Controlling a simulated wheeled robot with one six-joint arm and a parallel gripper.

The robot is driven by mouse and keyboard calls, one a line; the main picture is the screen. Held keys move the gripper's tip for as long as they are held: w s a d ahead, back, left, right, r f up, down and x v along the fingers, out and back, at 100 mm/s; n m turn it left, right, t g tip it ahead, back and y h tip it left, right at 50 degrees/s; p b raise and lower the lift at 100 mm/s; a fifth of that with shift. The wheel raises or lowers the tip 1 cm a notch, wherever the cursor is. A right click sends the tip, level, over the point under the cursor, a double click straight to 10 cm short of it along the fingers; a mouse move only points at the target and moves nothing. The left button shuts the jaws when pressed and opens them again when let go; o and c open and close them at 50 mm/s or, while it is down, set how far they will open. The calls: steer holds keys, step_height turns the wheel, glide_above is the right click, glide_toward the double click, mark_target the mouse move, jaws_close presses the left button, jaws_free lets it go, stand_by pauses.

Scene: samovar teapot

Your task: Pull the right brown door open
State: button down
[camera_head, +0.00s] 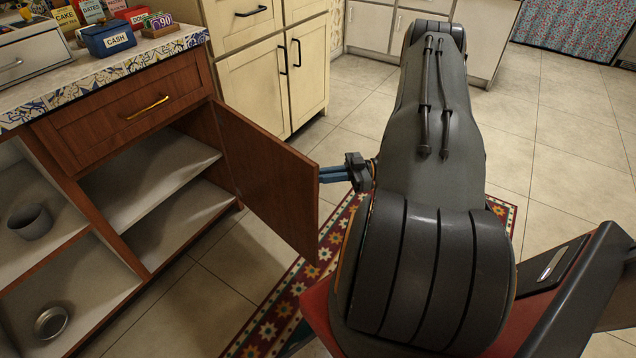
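The right brown door (268,180) stands wide open, swung out from the lower cabinet at its right side. Its inner face shows; its outer face and any handle on it are hidden. My gripper (325,174) is just right of the door's free edge, on the outer side. Its blue fingers point left toward the door and their tips are hidden behind it. I cannot tell whether they hold a handle or touch the door.
The open cabinet has a bare shelf (150,175). Left of it, open compartments hold a grey cup (30,222) and a round metal tin (51,321). A brown drawer (130,112) above is shut. Cream cabinets (270,75) stand behind the door. A patterned rug (268,325) lies below.

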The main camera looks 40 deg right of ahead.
steer(key=shift+w+d, duration=0.2)
steer(key=shift+w, duration=0.05)
steer(key=c, duration=1.8)
jaws_free()
steer(key=shift+a, duration=0.1)
steer(key=shift+c, duration=0.2)
steer(key=shift+s+d, duration=0.15)
steer(key=shift+d, duration=0.1)
steer(key=v, duration=0.7)
steer(key=shift+s+d, duration=0.2)
steer(key=shift+d, duration=0.05)
